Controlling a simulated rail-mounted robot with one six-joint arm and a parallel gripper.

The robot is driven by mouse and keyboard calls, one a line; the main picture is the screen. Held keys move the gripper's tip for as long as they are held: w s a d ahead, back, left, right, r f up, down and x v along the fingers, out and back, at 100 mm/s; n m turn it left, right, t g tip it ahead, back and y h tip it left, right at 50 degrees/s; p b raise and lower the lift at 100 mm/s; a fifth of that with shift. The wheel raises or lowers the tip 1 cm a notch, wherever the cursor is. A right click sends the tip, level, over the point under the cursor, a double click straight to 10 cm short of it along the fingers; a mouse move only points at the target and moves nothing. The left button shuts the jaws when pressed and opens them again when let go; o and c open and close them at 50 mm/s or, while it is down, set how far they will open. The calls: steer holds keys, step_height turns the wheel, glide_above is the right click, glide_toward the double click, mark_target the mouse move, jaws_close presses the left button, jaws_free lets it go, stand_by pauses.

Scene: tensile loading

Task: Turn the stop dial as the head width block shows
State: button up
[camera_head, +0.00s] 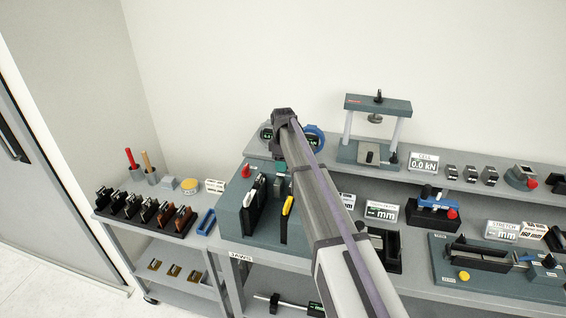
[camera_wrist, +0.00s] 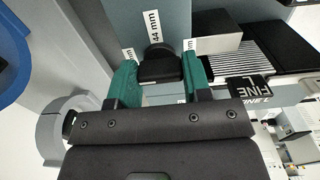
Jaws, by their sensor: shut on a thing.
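My gripper (camera_wrist: 160,82) has its two green fingers on either side of a black knob, the stop dial (camera_wrist: 159,66), in the wrist view. The dial is on a grey-blue face. A white label reading "44 mm" (camera_wrist: 154,26) stands just beyond the dial, in line with its middle. Two more labels at the sides are partly hidden by the fingers. In the head view my gripper (camera_head: 281,166) is at the grey-blue fixture (camera_head: 233,219), and my arm hides the dial. I cannot tell which thing is the head width block.
A ribbed black part and a "FINE" label (camera_wrist: 250,88) lie close right of my fingers. A red knob (camera_head: 246,171) and upright black holders stand on the fixture. A load frame (camera_head: 377,130) stands on the shelf behind. A rack of jaws (camera_head: 146,212) is at left.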

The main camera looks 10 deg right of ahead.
stand_by(0.3)
steer(key=o, duration=0.9)
steer(key=shift+r, duration=0.1)
step_height(320, 180, up, 11)
steer(key=p, duration=1.1)
steer(key=shift+f, duration=0.2)
